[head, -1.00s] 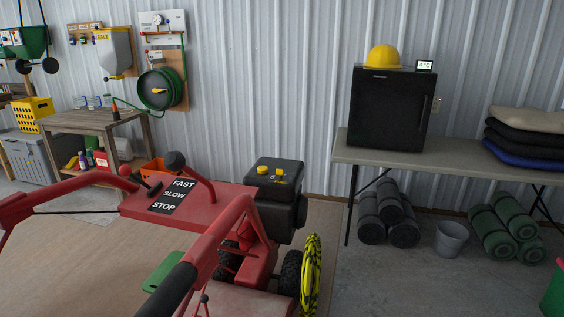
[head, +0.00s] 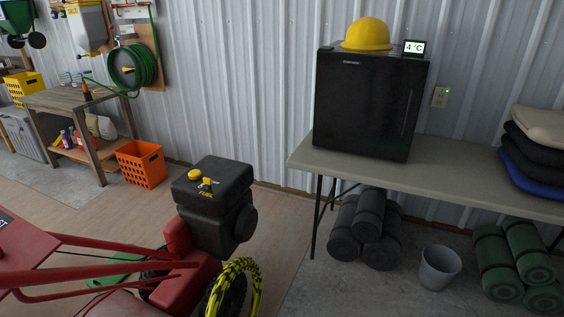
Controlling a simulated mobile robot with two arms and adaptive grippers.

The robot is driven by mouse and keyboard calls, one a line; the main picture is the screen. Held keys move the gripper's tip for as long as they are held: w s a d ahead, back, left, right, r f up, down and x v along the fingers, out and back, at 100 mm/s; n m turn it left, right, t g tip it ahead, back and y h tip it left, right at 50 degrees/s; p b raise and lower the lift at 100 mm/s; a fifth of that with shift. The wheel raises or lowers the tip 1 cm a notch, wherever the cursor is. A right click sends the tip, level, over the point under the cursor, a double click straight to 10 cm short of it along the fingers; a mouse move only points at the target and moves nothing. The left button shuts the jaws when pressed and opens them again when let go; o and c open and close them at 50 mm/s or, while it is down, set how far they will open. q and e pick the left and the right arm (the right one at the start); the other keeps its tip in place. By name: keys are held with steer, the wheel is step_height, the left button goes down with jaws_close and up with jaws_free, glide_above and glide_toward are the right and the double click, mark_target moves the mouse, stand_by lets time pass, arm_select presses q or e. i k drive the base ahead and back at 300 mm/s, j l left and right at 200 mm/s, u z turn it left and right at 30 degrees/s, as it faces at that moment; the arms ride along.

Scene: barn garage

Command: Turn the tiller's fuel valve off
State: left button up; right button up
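The red tiller (head: 182,270) stands at the lower left of the head view, with its handlebars running off the left edge. Its black engine and tank (head: 213,202) sit at the front. On the tank's top are a round yellow cap (head: 194,175) and a yellow fuel valve (head: 208,184) beside a yellow "FUEL" label. The valve handle is small, and I cannot tell its exact setting. Neither of my grippers shows.
A grey table (head: 455,172) on the right holds a black mini fridge (head: 366,105) with a yellow hard hat (head: 368,34). An orange crate (head: 141,164) stands behind. Floor between tiller and table is clear.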

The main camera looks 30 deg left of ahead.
mark_target(207, 181)
steer(key=i+u, duration=0.3)
steer(key=i, duration=0.2)
steer(key=i+l+u, duration=0.35)
steer(key=i, duration=0.2)
steer(key=i+l+u, duration=0.3)
steer(key=i, duration=0.2)
steer(key=j, duration=0.1)
